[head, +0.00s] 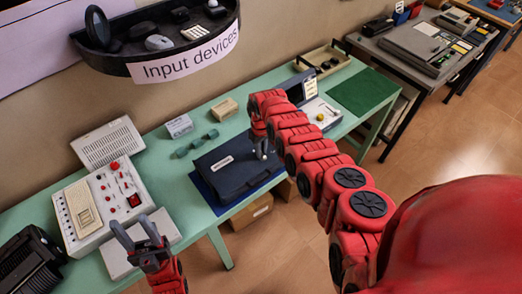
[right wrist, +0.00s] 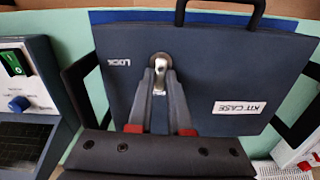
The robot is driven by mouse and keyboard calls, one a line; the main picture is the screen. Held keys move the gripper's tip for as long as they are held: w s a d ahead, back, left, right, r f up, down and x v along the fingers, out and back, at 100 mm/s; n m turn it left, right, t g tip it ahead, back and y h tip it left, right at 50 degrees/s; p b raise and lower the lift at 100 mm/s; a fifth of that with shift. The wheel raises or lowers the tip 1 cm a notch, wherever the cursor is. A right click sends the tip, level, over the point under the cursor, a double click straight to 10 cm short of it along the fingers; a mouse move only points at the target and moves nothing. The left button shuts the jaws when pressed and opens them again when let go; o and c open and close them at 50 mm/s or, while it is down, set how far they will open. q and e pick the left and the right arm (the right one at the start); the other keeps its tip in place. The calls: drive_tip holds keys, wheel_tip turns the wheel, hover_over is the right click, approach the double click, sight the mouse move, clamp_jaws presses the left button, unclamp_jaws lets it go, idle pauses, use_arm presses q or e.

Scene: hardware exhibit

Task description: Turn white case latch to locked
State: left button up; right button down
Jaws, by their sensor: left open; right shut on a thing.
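The dark blue case (head: 228,172) lies flat on the green table, and it fills the middle of the right wrist view (right wrist: 215,75). A small white latch (right wrist: 160,66) sits on its face, beside the word LOCK, which reads upside down. My right gripper (right wrist: 160,82) is shut on the latch, its fingertips covering the lower part. In the head view my right gripper (head: 262,150) is over the case's right part, and the latch is mostly hidden there. My left gripper (head: 132,220) is open and empty, near the table's front edge at the left.
A white control panel (head: 95,208) with red knobs stands left of the case. Small boxes (head: 179,126) and teal pieces (head: 197,144) lie behind it. An instrument with a green switch (right wrist: 22,75) is close beside the case. A shelf (head: 110,60) hangs above.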

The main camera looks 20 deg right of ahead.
drive_tip(key=shift+f+m+b, duration=0.1)
drive_tip(key=shift+m+b, duration=0.3)
drive_tip(key=shift+m, duration=0.7)
drive_tip(key=shift+w+d+f+m+b, duration=0.1)
drive_tip(key=shift+d+m+b, duration=0.1)
drive_tip(key=shift+m+b, duration=0.6)
drive_tip(key=m+b, duration=0.6)
drive_tip(key=b, duration=0.1)
drive_tip(key=shift+d+m, duration=0.3)
drive_tip(key=shift+s+m+b, duration=0.2)
drive_tip(key=shift+m+b, duration=0.35)
drive_tip(key=shift+m, duration=0.25)
drive_tip(key=shift+s+d+r+m, duration=0.1)
drive_tip(key=shift+r+m, duration=0.1)
drive_tip(key=shift+m, duration=0.7)
drive_tip(key=shift+s+d+m, duration=0.1)
drive_tip(key=shift+s+m, duration=0.05)
drive_tip(key=shift+m, duration=1.55)
